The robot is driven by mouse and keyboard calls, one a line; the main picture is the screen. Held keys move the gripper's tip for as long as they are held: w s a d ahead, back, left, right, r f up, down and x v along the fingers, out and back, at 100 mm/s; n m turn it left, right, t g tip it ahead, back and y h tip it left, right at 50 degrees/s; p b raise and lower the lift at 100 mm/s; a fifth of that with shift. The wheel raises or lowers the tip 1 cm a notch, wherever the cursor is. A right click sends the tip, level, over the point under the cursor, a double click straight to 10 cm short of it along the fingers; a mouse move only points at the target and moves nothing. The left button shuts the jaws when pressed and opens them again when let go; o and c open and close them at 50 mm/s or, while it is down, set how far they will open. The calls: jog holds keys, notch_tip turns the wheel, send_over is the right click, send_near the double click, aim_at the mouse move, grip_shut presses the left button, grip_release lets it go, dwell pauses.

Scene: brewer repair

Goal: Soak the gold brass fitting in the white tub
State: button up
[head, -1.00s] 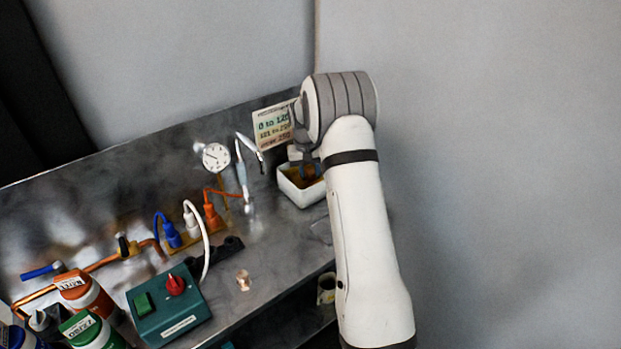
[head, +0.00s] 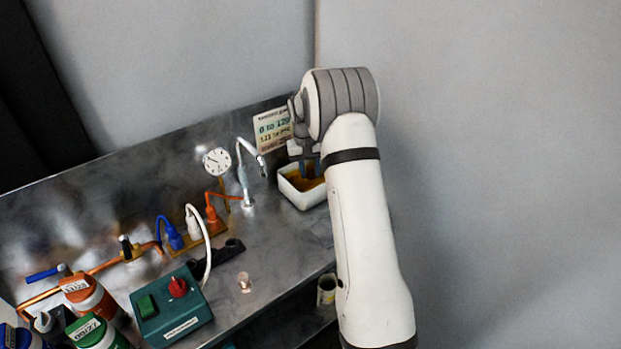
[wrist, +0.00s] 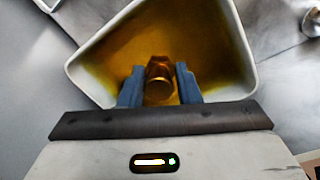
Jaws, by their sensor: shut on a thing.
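The white tub (head: 289,193) stands on the steel bench at the back right and holds amber liquid. In the wrist view its white rim (wrist: 243,62) surrounds the liquid. My gripper (wrist: 160,86) is shut on the gold brass fitting (wrist: 159,83), which sits between its two blue-grey fingers. The fitting is over or in the liquid inside the rim; I cannot tell how deep. In the head view my gripper (head: 308,170) is at the tub, and my arm hides the tub's right side and the fitting.
A temperature sign (head: 272,130) stands behind the tub. A chrome tap (head: 246,175) and a round gauge (head: 217,161) are to its left. A teal switch box (head: 172,308), a small copper piece (head: 244,282) and several bottles are nearer the front left.

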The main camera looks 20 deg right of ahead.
aim_at(310, 166)
jog(key=shift+r+p, duration=1.8)
jog(key=shift+r, duration=1.7)
jog(key=shift+r, duration=0.1)
jog(key=shift+r+p, duration=1.25)
jog(key=shift+r, duration=0.65)
